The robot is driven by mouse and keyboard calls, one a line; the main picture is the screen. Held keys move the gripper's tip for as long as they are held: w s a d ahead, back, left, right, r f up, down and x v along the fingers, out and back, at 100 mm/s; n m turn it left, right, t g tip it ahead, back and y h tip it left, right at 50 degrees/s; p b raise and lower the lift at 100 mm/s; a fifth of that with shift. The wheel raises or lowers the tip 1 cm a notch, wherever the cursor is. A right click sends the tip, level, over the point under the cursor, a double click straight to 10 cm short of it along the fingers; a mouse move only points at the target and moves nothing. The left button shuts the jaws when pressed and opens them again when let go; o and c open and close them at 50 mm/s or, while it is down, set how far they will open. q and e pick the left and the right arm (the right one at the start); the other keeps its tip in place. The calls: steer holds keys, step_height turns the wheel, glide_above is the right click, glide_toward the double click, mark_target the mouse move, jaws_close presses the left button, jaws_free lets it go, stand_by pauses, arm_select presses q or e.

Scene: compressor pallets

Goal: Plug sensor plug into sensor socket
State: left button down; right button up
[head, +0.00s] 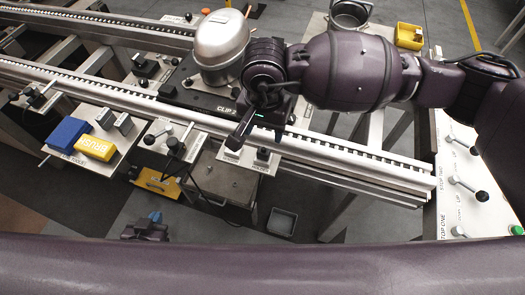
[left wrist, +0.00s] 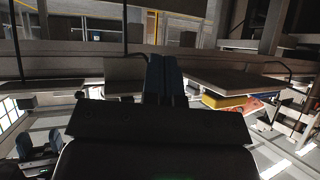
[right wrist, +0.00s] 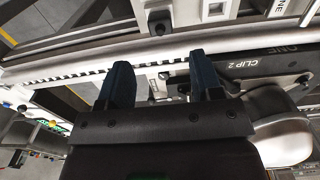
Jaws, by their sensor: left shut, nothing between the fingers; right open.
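I cannot single out the sensor plug or the sensor socket with certainty. A small black block (head: 263,155) stands on a white plate in front of the rail in the head view. A thin dark cable (head: 203,192) hangs below the rail to its left. My right gripper (head: 240,138) is over the front rail beside the block, with a green light on it. In the right wrist view its two dark blue fingers (right wrist: 162,82) are apart with nothing between them. My left gripper (head: 154,217) is low in front of the rail. Its fingers (left wrist: 162,75) are together and empty in the left wrist view.
A silver compressor (head: 221,46) stands on the dark CLIP 2 pallet (head: 190,98), close to my right gripper. Blue (head: 67,134) and yellow (head: 96,147) blocks lie on a side shelf. A lever panel (head: 460,180) is at the right. A grey tray (head: 282,221) is below.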

mark_target(264, 148)
steer(key=shift+f, duration=0.5)
step_height(264, 148, down, 7)
steer(key=b, duration=0.4)
steer(key=shift+f, duration=0.5)
arm_select(q)
steer(key=shift+w+d+f, duration=0.15)
steer(key=shift+w+f, duration=0.15)
steer(key=shift+f, duration=0.35)
steer(key=shift+w+d+f, duration=0.1)
steer(key=shift+w+f, duration=0.2)
steer(key=shift+f, duration=0.3)
steer(key=shift+s+f, duration=0.25)
steer(key=shift+s, duration=0.15)
steer(key=shift+s+a+f, duration=0.1)
steer(key=shift+s, duration=0.05)
steer(key=shift+w, duration=0.3)
